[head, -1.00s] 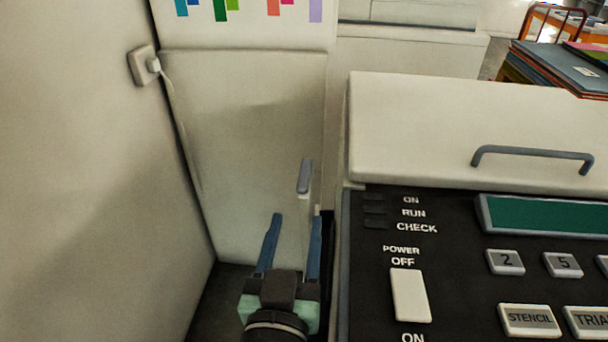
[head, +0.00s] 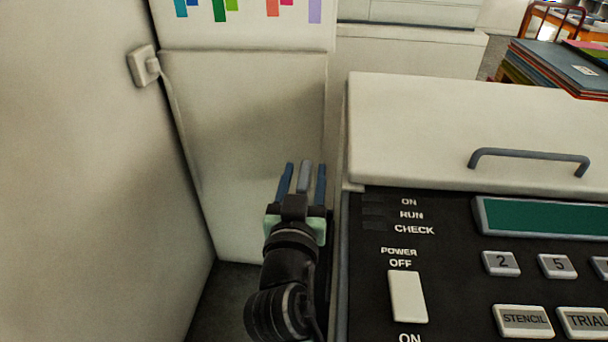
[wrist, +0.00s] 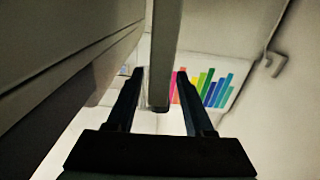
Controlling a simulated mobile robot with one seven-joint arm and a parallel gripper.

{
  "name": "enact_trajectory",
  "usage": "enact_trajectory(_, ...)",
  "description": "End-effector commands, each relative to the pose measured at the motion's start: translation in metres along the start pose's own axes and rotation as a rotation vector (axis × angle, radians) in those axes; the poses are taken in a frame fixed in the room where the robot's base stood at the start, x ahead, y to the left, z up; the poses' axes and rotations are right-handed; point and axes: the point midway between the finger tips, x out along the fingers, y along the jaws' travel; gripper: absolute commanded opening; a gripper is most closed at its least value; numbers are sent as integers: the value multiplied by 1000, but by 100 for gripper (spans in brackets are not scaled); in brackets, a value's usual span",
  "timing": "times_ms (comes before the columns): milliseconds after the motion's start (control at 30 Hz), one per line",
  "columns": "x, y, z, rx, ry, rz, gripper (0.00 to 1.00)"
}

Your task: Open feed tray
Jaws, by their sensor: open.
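The machine (head: 430,130) with a white cover and black control panel fills the right of the head view. At its left side stands a narrow upright piece with a grey top (head: 304,178), which looks like the folded feed tray's edge or grip. My gripper (head: 305,166) is open, with one blue finger on each side of this grey top. Most of the tray is hidden behind my gripper and arm.
A pale wall (head: 80,180) with a socket (head: 143,66) and cord stands on the left. A white cabinet (head: 240,100) is behind my gripper. The machine's control panel (head: 450,270) is close on the right. The gap between wall and machine is narrow.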

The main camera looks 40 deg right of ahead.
Motion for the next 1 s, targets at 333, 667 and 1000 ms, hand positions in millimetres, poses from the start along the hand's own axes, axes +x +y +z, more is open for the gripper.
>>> enact_trajectory(333, 0, 0, 0, 0, 0, -1, 0)
enact_trajectory(667, -1, 0, 0, 1, 0, -1, 0)
enact_trajectory(1000, -1, -1, 0, 2, 0, -1, 0)
